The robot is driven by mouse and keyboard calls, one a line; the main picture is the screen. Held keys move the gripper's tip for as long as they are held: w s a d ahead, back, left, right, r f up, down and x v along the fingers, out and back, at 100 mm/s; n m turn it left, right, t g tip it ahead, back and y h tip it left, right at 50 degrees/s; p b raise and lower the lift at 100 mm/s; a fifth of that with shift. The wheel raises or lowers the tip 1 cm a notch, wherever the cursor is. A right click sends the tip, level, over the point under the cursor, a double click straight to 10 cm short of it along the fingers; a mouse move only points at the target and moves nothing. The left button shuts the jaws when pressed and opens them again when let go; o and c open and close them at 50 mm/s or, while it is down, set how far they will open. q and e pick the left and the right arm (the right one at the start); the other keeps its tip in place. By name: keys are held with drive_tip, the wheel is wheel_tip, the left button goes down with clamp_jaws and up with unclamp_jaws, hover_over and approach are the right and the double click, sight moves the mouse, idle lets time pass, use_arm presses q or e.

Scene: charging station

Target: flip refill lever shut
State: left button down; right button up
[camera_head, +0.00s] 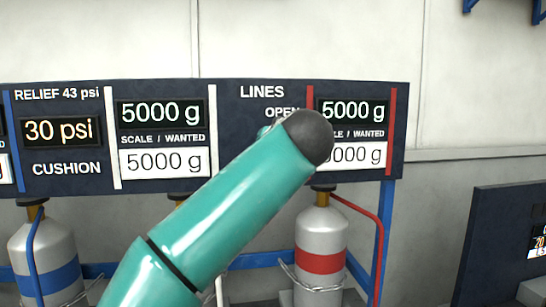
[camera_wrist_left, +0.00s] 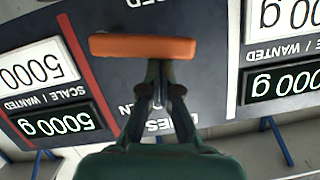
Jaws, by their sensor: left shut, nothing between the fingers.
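The refill lever (camera_wrist_left: 143,47) shows as an orange bar in the left wrist view, where the panel appears upside down. The bar lies across the dark panel between the OPEN lettering and the partly cut-off lettering at the top edge. My left gripper (camera_wrist_left: 158,72) is shut and empty, with its fingertips right at the bar's near edge; I cannot tell whether they touch. In the head view my teal arm (camera_head: 225,210) covers the lever and the panel part below OPEN. My right gripper is in neither view.
The dark panel (camera_head: 260,150) carries displays reading 5000 g and 30 psi. A red-banded cylinder (camera_head: 321,240) and a blue-banded cylinder (camera_head: 42,250) stand below it. A red hose (camera_head: 378,225) runs down at the right. Another dark panel (camera_head: 500,235) stands at lower right.

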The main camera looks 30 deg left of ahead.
use_arm(q)
wheel_tip(320, 180, up, 5)
drive_tip(key=p, duration=0.5)
drive_tip(key=b+v, duration=0.2)
drive_tip(key=v, duration=0.8)
drive_tip(key=shift+s+f+b, duration=0.15)
drive_tip(key=shift+f+b, duration=0.15)
drive_tip(key=shift+f, duration=0.1)
